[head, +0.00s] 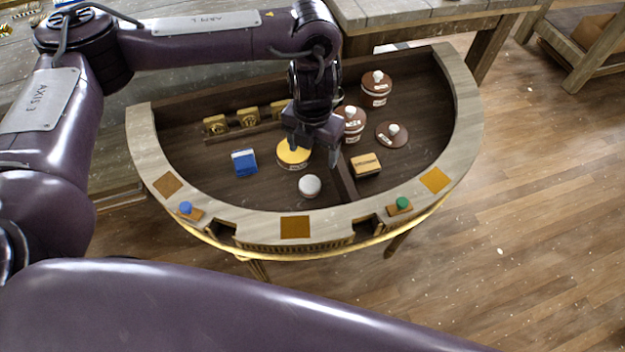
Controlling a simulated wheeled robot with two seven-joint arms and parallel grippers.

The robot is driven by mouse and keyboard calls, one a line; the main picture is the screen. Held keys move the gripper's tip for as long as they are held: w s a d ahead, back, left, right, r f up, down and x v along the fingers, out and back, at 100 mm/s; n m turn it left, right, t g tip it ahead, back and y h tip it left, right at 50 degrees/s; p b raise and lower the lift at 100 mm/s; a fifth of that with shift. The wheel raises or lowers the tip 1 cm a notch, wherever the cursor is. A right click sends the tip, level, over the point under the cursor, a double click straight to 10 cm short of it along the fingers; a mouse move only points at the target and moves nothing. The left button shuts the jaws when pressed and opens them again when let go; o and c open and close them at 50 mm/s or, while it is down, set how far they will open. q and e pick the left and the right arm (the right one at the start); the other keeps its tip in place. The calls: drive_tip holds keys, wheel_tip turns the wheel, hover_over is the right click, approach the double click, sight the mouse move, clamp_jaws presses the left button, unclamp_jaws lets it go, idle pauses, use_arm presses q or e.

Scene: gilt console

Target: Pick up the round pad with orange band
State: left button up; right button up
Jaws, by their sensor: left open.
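A round pad with a yellow-orange top (293,155) and a paler side lies on the dark recessed floor of the half-round console (467,100), left of the centre divider. My left gripper (314,148) points down over the pad's right side, with its fingers apart and nothing seen between them. One finger overlaps the pad in the picture and hides part of its top; I cannot tell whether it touches. The other finger is to the right of the pad. My right gripper is not in view.
A white ball (309,186) lies just in front of the pad, and a blue block (244,162) to its left. Right of the divider (344,181) are a yellow-topped block (366,166) and brown round pieces with white knobs (392,135). Gold-fronted blocks (248,117) stand behind left.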

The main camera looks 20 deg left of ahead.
use_arm(q)
drive_tip(key=b, duration=0.2)
hover_over(310, 182)
drive_tip(key=f, duration=0.4)
drive_tip(key=shift+w+d+f, duration=0.15)
drive_tip(key=shift+w+d, duration=0.05)
drive_tip(key=shift+w, duration=0.15)
drive_tip(key=shift+s+d+f+b, duration=0.1)
drive_tip(key=shift+s+f+b, duration=0.1)
drive_tip(key=shift+f+b, duration=0.35)
drive_tip(key=f, duration=0.6)
drive_tip(key=shift+s+a+f+b, duration=0.3)
drive_tip(key=shift+b, duration=0.05)
drive_tip(key=shift+f, duration=0.4)
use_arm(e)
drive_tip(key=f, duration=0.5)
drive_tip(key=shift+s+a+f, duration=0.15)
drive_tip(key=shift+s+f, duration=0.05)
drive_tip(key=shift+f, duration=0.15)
use_arm(q)
drive_tip(key=shift+c, duration=0.2)
drive_tip(key=c, duration=1)
drive_tip(key=shift+w+r, duration=0.1)
drive_tip(key=shift+r, duration=0.1)
